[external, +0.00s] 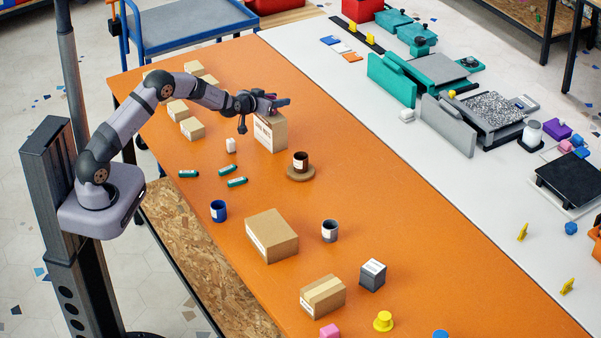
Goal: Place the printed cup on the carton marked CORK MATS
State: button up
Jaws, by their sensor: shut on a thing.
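My gripper (275,103) is at the top of a tall tan carton (272,134) and looks shut; what is between its fingers is too small to make out. I cannot tell whether it touches the carton. Dark print shows on that carton's front, too small to read. A blue cup (218,211) and a grey cup (330,231) with a pale patch stand on the orange table. I cannot tell which cup is the printed one, or which carton says CORK MATS.
A wide carton (272,236) and a smaller carton (322,294) stand nearer the camera, beside a grey box (372,275). Presses (480,115) line the white strip.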

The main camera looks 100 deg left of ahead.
jog(key=shift+f, duration=0.2)
jog(key=o, duration=1)
jog(key=shift+r, duration=0.1)
jog(key=b+v, duration=0.2)
jog(key=v, duration=1)
jog(key=shift+r+b, duration=0.2)
jog(key=shift+b, duration=0.1)
